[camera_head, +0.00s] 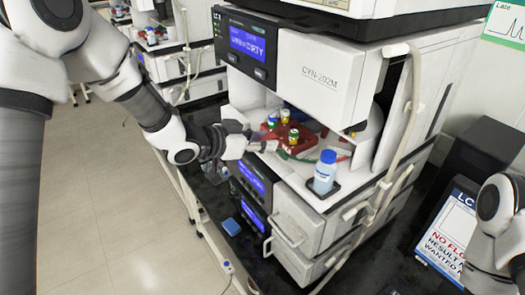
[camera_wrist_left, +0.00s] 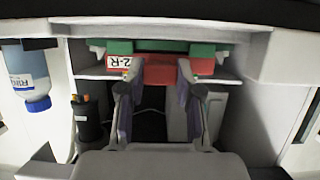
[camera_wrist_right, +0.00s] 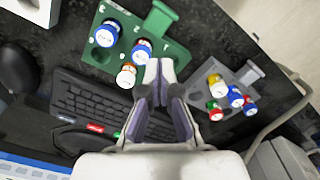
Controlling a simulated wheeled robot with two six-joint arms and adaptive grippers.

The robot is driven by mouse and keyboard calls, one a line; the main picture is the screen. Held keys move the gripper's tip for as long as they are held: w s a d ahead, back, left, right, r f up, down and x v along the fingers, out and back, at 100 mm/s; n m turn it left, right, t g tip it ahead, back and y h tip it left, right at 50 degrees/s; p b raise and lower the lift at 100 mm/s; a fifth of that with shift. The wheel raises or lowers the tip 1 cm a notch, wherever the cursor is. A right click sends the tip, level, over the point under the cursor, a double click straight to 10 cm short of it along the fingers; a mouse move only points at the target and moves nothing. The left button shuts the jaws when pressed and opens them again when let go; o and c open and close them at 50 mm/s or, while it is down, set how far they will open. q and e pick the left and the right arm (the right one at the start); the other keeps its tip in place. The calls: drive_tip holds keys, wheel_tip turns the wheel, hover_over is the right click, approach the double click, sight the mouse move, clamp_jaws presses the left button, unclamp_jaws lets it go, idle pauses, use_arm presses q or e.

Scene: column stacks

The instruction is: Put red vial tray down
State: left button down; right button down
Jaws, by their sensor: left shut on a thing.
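My left gripper (camera_head: 258,144) reaches into the bay from the left and is shut on the tray. In the left wrist view the red tray (camera_wrist_left: 155,72) lies between the fingertips, beside a "2-R" label. Green parts show on both sides of it. Whether the tray's underside touches the bay floor is hidden. My right gripper (camera_wrist_right: 158,72) is shut and empty above the bench; its fingertips are outside the head view.
A blue-capped bottle (camera_head: 325,172) stands at the bay's front right. In the right wrist view, a green tray (camera_wrist_right: 135,45) and a grey tray (camera_wrist_right: 236,88) with vials lie near a keyboard (camera_wrist_right: 90,110). The instrument's housing (camera_head: 320,75) overhangs the bay.

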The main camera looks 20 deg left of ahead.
use_arm(q)
drive_tip(key=shift+w+f, duration=0.1)
drive_tip(key=shift+f, duration=0.05)
use_arm(e)
drive_tip(key=shift+w+f, duration=0.1)
drive_tip(key=shift+w, duration=0.05)
use_arm(q)
drive_tip(key=c, duration=1.2)
unclamp_jaws()
drive_tip(key=shift+f, duration=0.1)
use_arm(e)
drive_tip(key=shift+f, duration=0.1)
use_arm(q)
drive_tip(key=o, duration=0.4)
